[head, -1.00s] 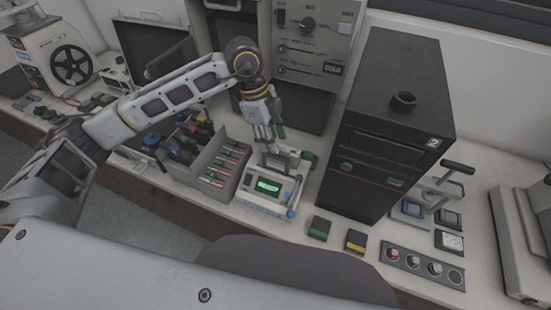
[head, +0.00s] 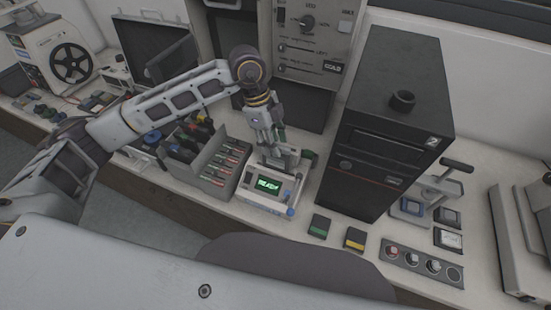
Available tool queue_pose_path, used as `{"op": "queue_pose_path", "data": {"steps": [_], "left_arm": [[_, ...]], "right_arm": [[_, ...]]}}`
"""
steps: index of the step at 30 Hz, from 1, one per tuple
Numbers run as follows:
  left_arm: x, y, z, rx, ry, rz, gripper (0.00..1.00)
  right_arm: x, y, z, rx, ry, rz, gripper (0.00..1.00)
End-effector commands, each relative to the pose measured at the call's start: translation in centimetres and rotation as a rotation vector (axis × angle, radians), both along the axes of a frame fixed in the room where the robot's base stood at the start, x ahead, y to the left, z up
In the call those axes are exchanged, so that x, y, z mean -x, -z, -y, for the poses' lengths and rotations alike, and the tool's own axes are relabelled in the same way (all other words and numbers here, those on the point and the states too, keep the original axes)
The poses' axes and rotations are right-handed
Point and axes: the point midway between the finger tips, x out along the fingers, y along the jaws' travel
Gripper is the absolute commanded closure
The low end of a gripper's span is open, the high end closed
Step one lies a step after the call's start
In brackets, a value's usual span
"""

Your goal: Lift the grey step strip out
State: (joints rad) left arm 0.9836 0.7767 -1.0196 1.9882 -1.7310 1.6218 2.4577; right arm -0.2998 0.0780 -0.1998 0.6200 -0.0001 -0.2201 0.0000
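A small white and blue device (head: 265,195) with a lit green display stands at the front of the bench. My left gripper (head: 281,160) points down at the back part of this device, close to or touching it. Its fingertips are small and overlap the device, so I cannot tell whether they are open or shut. I cannot make out the grey step strip; it may be hidden by the gripper or the device. My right gripper is not in view.
A grey divided rack (head: 222,178) with several coloured-end items stands just left of the device. A tall black cabinet (head: 380,130) stands to its right. A green-striped block (head: 319,227) and a yellow-striped block (head: 354,239) lie at the front edge.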

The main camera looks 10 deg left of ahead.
Motion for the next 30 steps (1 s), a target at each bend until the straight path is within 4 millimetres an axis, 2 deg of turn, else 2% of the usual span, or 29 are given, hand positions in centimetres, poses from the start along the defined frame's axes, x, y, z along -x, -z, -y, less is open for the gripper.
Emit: {"op": "queue_pose_path", "data": {"steps": [22,23,30], "left_arm": [[0.00,0.42,0.00,0.000,0.000,0.000,0.61],[0.00,0.42,0.00,0.000,0.000,0.000,0.62],[0.00,0.42,0.00,0.000,0.000,0.000,0.93]], "right_arm": [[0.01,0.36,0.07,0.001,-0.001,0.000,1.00],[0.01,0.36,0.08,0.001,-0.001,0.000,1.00],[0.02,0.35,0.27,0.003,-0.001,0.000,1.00]]}}
